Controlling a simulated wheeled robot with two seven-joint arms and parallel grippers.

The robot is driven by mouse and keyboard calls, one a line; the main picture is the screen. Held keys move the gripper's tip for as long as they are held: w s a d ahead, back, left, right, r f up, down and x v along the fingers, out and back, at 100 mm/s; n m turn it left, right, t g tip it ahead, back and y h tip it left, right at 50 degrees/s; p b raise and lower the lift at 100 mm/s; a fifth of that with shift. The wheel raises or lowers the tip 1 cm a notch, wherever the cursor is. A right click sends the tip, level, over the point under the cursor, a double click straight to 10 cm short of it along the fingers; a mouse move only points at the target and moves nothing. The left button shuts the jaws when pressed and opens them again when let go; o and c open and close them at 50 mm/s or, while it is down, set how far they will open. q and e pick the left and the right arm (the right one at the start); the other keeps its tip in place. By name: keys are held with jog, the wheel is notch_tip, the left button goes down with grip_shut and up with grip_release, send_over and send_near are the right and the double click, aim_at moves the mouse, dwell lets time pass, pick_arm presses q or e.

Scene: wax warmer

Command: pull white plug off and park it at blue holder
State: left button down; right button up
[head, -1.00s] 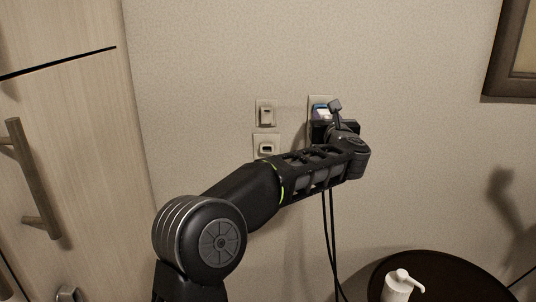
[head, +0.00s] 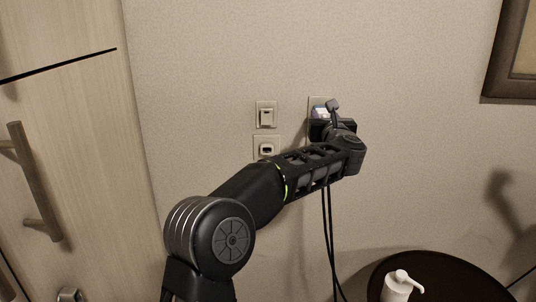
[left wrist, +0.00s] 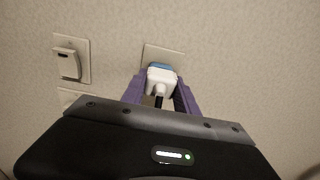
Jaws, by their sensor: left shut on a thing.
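The white plug (left wrist: 161,82) sits between the purple fingers of my left gripper (left wrist: 160,77) in the left wrist view, with its cord end facing my wrist. A blue piece (left wrist: 160,66) shows just behind the plug, in front of a pale wall plate (left wrist: 166,52); I cannot tell whether plug and blue piece touch. In the head view, my left gripper (head: 331,127) is at the wall plate, and a small pale patch of the plug (head: 319,112) shows above it. My arm hides most of the plate. My right gripper is not in view.
Two other wall plates, upper (head: 266,115) and lower (head: 266,148), are left of the gripper. Dark cables (head: 329,230) hang below my forearm. A round dark table (head: 450,275) with a white pump bottle (head: 399,286) stands lower right. A cabinet (head: 75,120) is at left.

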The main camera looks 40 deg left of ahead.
pick_arm(q)
jog(key=c, duration=0.9)
grip_release()
jog(key=shift+c, duration=0.5)
jog(key=shift+d, duration=0.1)
jog(key=shift+b+v, duration=1.85)
jog(key=shift+v, duration=0.35)
